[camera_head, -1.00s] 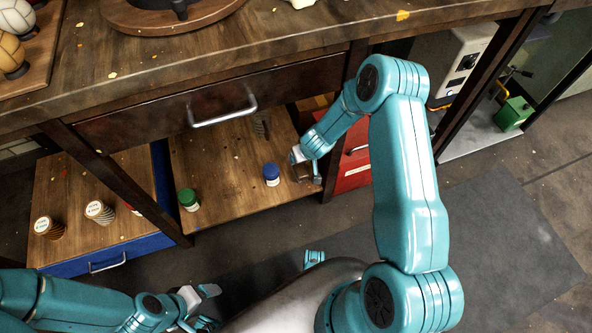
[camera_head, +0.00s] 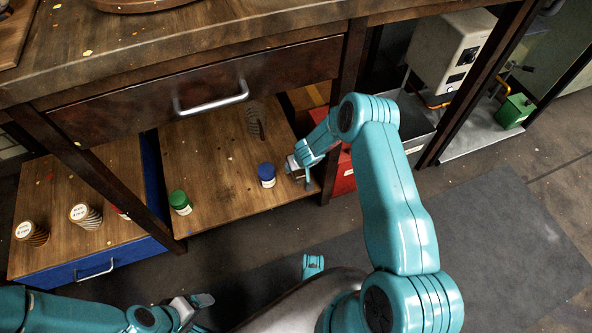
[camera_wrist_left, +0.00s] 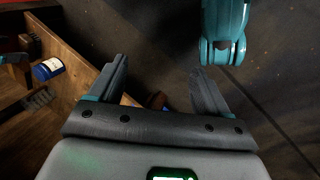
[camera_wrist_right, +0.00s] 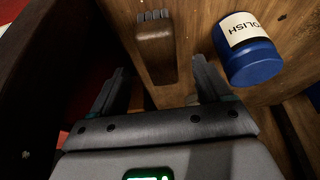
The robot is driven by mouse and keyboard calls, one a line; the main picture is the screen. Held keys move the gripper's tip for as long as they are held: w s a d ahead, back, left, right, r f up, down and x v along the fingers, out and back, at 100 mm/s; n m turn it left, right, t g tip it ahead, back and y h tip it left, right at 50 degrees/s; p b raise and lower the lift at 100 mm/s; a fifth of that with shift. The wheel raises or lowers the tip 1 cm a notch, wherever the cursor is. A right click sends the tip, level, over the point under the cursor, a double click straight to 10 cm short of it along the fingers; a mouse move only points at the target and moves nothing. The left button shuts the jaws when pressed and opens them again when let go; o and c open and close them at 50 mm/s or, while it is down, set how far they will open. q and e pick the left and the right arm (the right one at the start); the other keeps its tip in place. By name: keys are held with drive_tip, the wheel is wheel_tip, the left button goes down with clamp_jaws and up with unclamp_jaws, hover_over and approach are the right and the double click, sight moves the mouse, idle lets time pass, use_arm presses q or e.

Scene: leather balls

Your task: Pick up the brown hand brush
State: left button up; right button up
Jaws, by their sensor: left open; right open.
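The brown hand brush (camera_wrist_right: 155,45) lies on the wooden shelf board in the right wrist view, its pale bristles showing at one end. It lies ahead of and between the fingers of my right gripper (camera_wrist_right: 160,82), which is open and empty. In the head view the right gripper (camera_head: 305,176) is at the board's right front edge, beside the blue-lidded polish jar (camera_head: 267,175), and largely hides the brush. My left gripper (camera_head: 203,312) is open and empty, low in the head view, away from the shelf.
The polish jar (camera_wrist_right: 250,50) stands close right of the brush in the right wrist view. A green-lidded jar (camera_head: 180,202) stands farther left on the shelf board (camera_head: 215,185). The drawer handle (camera_head: 212,105) and a dark table leg are near. A red box (camera_head: 343,175) stands right.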

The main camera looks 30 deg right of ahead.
drive_tip(key=b+x, duration=0.2)
drive_tip(key=x, duration=0.2)
drive_tip(key=shift+f, duration=0.45)
use_arm(q)
drive_tip(key=f, duration=0.1)
drive_tip(key=w+f, duration=0.1)
drive_tip(key=shift+w+a+f+t, duration=0.2)
drive_tip(key=shift+a+f+t, duration=0.1)
drive_tip(key=shift+f, duration=0.1)
use_arm(e)
drive_tip(key=shift+c, duration=0.3)
drive_tip(key=c, duration=1)
drive_tip(key=shift+c, duration=0.2)
use_arm(q)
drive_tip(key=shift+r, duration=0.15)
use_arm(e)
drive_tip(key=shift+w+r, duration=0.1)
drive_tip(key=shift+r, duration=0.05)
